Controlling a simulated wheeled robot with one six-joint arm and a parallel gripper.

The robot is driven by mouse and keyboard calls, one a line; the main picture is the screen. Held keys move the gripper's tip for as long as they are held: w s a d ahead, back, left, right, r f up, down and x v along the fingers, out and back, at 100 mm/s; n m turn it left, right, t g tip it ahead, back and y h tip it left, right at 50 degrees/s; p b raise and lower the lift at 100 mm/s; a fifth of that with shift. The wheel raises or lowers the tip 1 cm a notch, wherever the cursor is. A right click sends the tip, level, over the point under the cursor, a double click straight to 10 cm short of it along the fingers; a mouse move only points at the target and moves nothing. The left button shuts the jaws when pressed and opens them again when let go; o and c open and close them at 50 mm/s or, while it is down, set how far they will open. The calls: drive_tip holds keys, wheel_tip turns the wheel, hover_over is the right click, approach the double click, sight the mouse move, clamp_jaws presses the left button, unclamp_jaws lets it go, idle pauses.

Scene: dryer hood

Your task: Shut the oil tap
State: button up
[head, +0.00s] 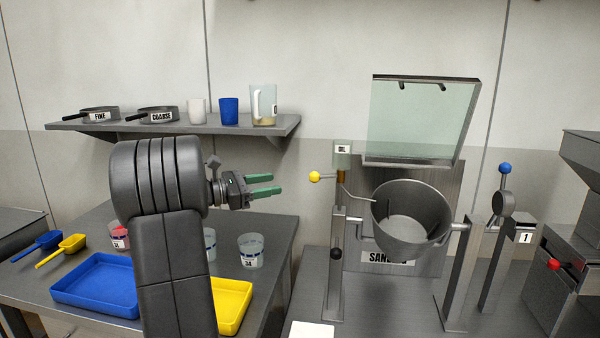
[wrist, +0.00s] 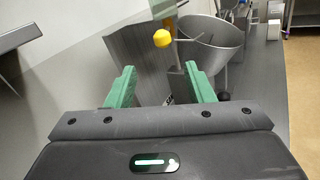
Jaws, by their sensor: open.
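The oil tap shows a yellow ball handle (head: 314,176) sticking out to the left of a brown-gold valve body (head: 341,178), below a clear container marked OIL (head: 342,150). A thin spout runs from it toward the steel drum (head: 410,218). My gripper (head: 280,184), with green fingers, is open and empty, to the left of the yellow ball and apart from it. In the wrist view the yellow ball (wrist: 162,38) is beyond the fingertips, roughly centred between them. Whether oil flows cannot be told.
A raised clear hood (head: 420,120) is above the drum. A shelf (head: 180,124) with sieves, cups and a jug is on the back wall. Blue (head: 95,283) and yellow (head: 232,305) trays lie on the left table. The space between my gripper and the ball looks free.

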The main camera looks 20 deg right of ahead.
sight(315, 175)
drive_tip(key=d+p, duration=0.2)
drive_tip(key=d, duration=1.1)
drive_tip(key=shift+s+d, duration=0.1)
drive_tip(key=shift+d, duration=0.25)
drive_tip(key=shift+c, duration=0.2)
clamp_jaws()
